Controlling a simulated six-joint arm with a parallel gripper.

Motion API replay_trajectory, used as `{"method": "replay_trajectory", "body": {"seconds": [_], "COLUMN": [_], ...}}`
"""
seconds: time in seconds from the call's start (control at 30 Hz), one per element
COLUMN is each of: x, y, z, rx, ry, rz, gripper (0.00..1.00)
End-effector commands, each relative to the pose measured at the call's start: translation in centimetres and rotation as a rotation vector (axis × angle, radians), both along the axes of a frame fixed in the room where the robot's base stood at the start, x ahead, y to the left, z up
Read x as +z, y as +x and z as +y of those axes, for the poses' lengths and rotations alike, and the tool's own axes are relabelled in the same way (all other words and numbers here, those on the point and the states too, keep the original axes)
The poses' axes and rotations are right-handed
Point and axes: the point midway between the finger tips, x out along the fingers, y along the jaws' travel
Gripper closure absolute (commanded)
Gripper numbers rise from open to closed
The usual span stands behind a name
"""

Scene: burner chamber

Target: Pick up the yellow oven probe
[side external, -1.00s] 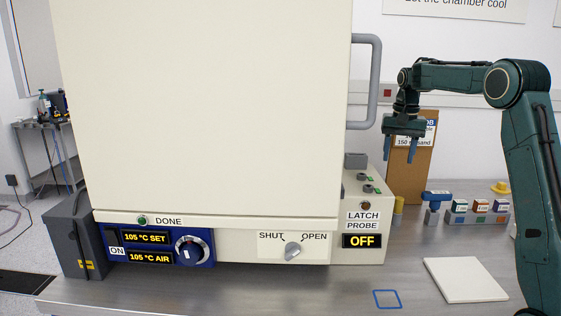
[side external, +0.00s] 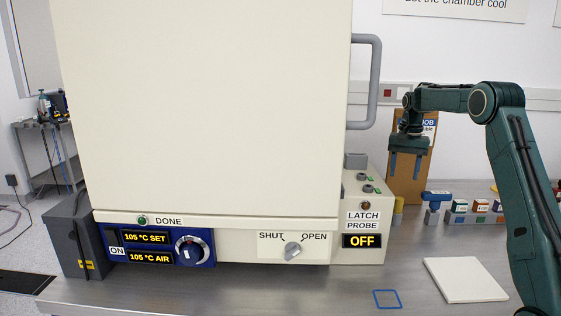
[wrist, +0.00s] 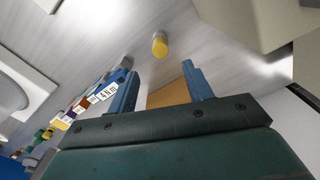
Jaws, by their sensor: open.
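The yellow oven probe (side external: 398,208) stands upright at the right side of the chamber, partly hidden by the control box in the side view. In the wrist view the probe (wrist: 160,44) shows as a yellow-topped cylinder on the metal bench, ahead of my fingertips and roughly between their lines. My gripper (side external: 405,175) points down with blue fingers apart, above the probe in the side view. In the wrist view my gripper (wrist: 161,75) is open, with nothing between its fingers and a gap to the probe.
The cream chamber (side external: 210,110) with its grey handle (side external: 374,85) stands left of my gripper. A cardboard board (side external: 425,185) is behind it. A blue-topped tool (side external: 435,197) and small labelled boxes (side external: 470,207) stand to the right. A white slab (side external: 465,279) lies in front.

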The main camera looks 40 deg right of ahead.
Motion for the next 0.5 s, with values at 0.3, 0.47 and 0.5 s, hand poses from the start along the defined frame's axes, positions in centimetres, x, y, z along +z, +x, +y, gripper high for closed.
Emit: {"method": "replay_trajectory", "body": {"seconds": [0.3,0.47,0.5], "x": [-4.3,-5.0,-5.0], "y": [0.0,0.0,0.0], "z": [0.0,0.0,0.0], "rx": [0.000,0.001,0.001], "ry": [0.001,0.000,0.000], "rz": [0.001,0.000,0.000], "gripper": [0.49,0.49,0.49]}}
